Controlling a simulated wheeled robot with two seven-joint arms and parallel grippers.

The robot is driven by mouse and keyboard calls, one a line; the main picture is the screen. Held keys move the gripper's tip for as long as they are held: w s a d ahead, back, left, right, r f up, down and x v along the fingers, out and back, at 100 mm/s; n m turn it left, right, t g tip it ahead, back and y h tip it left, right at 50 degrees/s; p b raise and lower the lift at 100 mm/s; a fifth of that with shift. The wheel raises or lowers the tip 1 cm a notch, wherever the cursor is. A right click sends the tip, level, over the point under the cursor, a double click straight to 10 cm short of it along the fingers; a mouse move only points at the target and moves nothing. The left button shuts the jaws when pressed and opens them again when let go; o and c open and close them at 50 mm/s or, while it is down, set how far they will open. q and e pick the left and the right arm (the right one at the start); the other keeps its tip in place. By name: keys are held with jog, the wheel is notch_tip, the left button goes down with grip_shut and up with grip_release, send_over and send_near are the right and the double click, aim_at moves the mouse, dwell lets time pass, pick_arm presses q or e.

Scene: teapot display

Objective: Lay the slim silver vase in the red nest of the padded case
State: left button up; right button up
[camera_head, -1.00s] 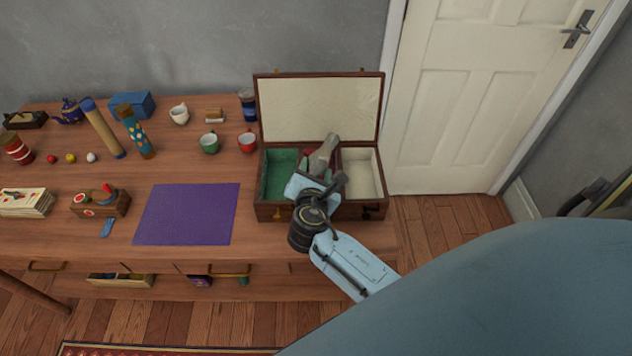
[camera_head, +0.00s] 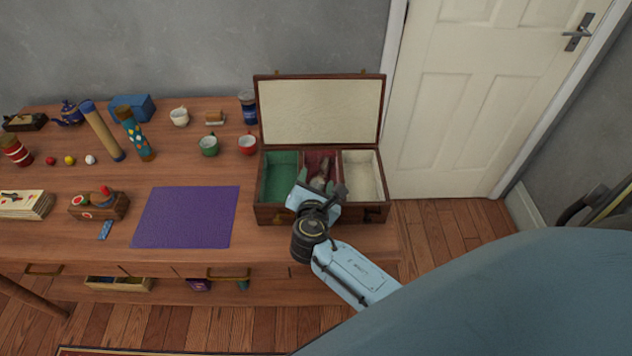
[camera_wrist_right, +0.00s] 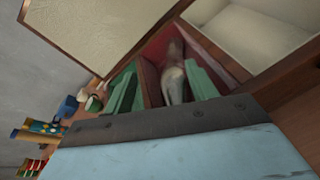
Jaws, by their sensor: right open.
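The padded case (camera_head: 264,213) stands open at the right end of the table, with green, red and cream compartments. The slim silver vase (camera_wrist_right: 174,82) lies in the middle red nest (camera_head: 319,159), seen lengthwise in the right wrist view. My right gripper (camera_head: 320,184) is open over the red nest, with a greenish finger on each side of the vase. In the head view the gripper and wrist hide the near end of the nest and much of the vase. My left gripper is not in view.
The case lid (camera_head: 318,112) stands raised at the back. The green compartment (camera_head: 278,177) and cream compartment (camera_head: 362,175) look empty. A purple mat (camera_head: 187,216) lies bare to the left. Cups, tubes and a teapot (camera_head: 69,113) stand farther left.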

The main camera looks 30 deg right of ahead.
jog(key=p+v, duration=0.1)
jog(key=v, duration=1.1)
jog(key=shift+d, duration=0.1)
